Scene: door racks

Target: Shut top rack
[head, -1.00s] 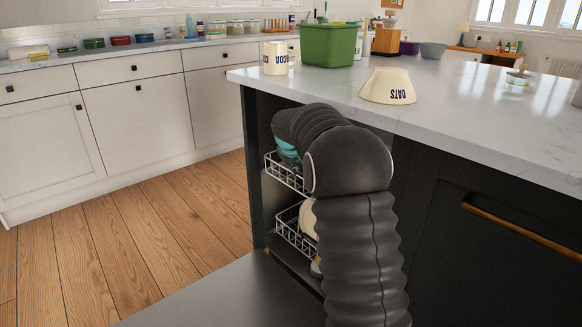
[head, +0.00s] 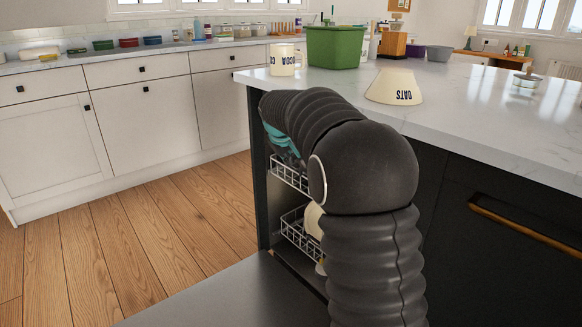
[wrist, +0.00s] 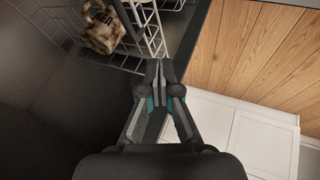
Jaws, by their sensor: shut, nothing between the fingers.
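The top rack (head: 289,176), a white wire basket, sticks out of the dark dishwasher opening in the island. My arm hides its right part. My gripper (wrist: 160,68) is shut and empty in the wrist view. Its fingertips are close to a white wire rack (wrist: 151,32); I cannot tell whether they touch it. In the head view only a teal part of my gripper (head: 277,136) shows, just above the top rack's left side.
The lower rack (head: 294,228) is also out, with a pale dish. The grey dishwasher door (head: 228,296) lies open below. A patterned brown mug (wrist: 103,26) stands in a rack. The countertop (head: 470,120) is above; wooden floor (head: 130,225) is free at left.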

